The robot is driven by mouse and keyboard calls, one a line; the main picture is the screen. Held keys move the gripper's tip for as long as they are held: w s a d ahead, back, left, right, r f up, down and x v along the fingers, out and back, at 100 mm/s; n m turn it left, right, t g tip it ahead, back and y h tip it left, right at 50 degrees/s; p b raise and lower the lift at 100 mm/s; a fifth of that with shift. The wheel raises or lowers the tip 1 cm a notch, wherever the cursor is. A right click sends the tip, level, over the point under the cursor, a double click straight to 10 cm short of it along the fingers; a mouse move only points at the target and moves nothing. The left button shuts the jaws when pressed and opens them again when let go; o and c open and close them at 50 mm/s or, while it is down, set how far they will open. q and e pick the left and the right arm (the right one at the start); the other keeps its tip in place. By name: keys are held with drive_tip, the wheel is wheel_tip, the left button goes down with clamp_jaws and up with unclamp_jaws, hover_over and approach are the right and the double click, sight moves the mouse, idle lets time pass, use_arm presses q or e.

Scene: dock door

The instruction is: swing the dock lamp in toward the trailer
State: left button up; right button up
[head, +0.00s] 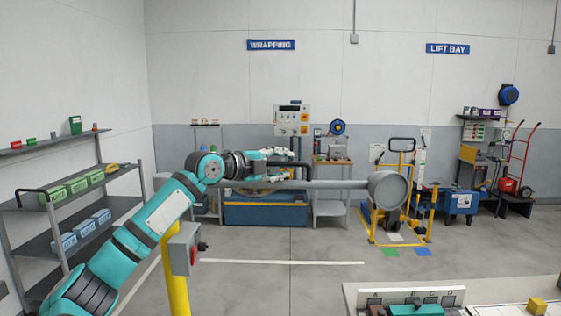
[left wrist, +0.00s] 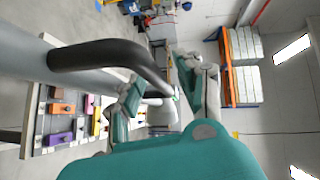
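The dock lamp's round grey head (head: 388,189) is at the right end of a grey horizontal arm (head: 325,184) in the head view. My left gripper (head: 290,163) is just above and behind that arm, left of the lamp head. In the left wrist view a thick black curved handle (left wrist: 115,52) rises from the grey tube (left wrist: 25,62). My left gripper's fingers (left wrist: 165,98) are apart there, and the handle's far end runs into the gap between them. I cannot tell whether they touch it. My right gripper is in neither view.
A yellow post (head: 176,285) with a grey switch box (head: 183,248) stands in front. Shelves with boxes (head: 75,212) line the left wall. A table (head: 470,292) is at the bottom right. The middle floor (head: 300,240) is clear.

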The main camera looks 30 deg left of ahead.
use_arm(q)
clamp_jaws()
drive_tip(key=shift+f, duration=0.1)
idle(0.4)
